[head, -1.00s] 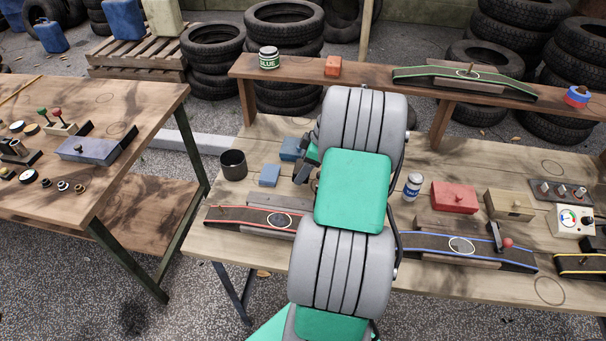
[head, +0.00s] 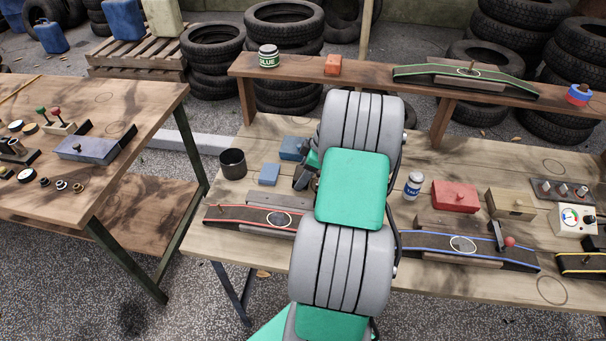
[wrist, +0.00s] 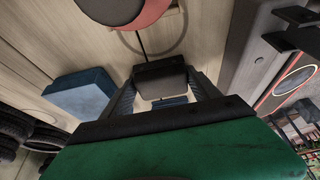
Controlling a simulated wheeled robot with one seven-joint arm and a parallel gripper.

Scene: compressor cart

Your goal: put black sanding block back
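A dark block that looks like the black sanding block (wrist: 160,73) sits between the two fingertips of my gripper (wrist: 163,82) in the wrist view. The fingers are along its two sides and appear shut on it. In the head view my gripper (head: 304,178) is over the left half of the bench, mostly hidden behind my arm. I cannot make out the block clearly there. A blue block (head: 269,174) lies on the bench just left of my gripper, and another blue block (head: 292,148) lies behind it.
A dark cup (head: 232,164) stands left of the blue blocks. A red-edged ramp (head: 250,219) lies at the bench front. A raised shelf (head: 365,75) spans the back. A spray-like can (head: 413,186) and red box (head: 454,197) stand right. A red round object (wrist: 140,12) is near in the wrist view.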

